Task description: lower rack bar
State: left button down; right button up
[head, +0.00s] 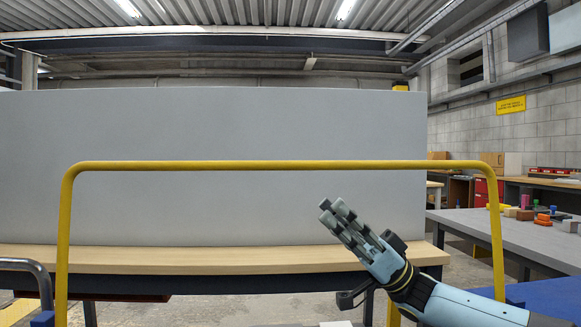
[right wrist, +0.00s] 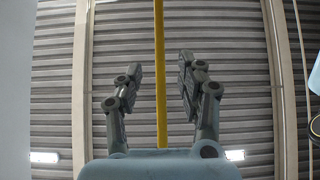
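The yellow rack bar (head: 250,166) runs level across the head view, with an upright leg bending down at each end. My right gripper (head: 336,213) is below the bar, right of its middle, with its fingers pointing up and to the left. In the right wrist view the fingers (right wrist: 160,68) are spread open, with nothing held. The bar (right wrist: 160,30) crosses that view lengthwise, lined up between the fingers, its lower end hidden behind the palm. The fingers do not touch it; its exact distance is hard to tell. My left gripper is out of view.
A large grey board (head: 200,130) stands upright behind the bar on a wooden-topped bench (head: 200,259). A grey table (head: 530,232) with several small coloured items stands at the right. A bent grey tube (head: 25,265) shows at the lower left.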

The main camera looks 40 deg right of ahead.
aim_at(289, 167)
jog(key=p+x, duration=0.1)
jog(key=x, duration=0.8)
jog(key=shift+w+r+p, duration=0.1)
jog(key=shift+r+p, duration=0.15)
jog(key=shift+p, duration=0.1)
jog(key=shift+x, duration=0.75)
jog(key=shift+a+f, duration=0.1)
grip_shut()
